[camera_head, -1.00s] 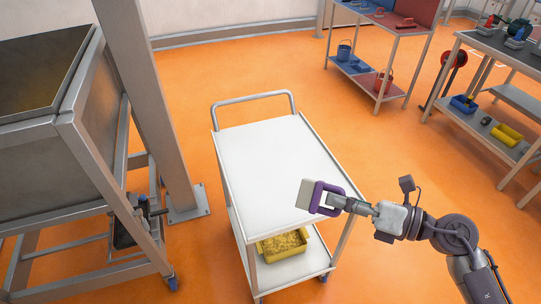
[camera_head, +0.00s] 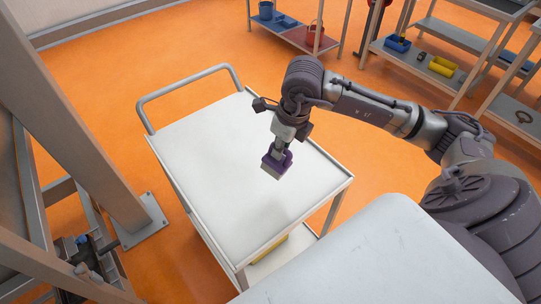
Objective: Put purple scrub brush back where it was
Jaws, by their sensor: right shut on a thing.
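The purple scrub brush (camera_head: 276,166) is held by my right gripper (camera_head: 281,150) over the white top of the cart (camera_head: 200,160). The brush has a purple body with a pale underside block. The right gripper points down and is shut on the brush; its fingertips are partly hidden by the brush. I cannot tell whether the brush touches the cart top or hangs just above it. My left gripper is not in view.
The rest of the cart top is bare, with a raised handle (camera_head: 187,92) at its far end. A metal post (camera_head: 70,110) and frame stand at the left. Shelves with blue and yellow bins (camera_head: 442,67) stand at the back right. Orange floor is open behind the cart.

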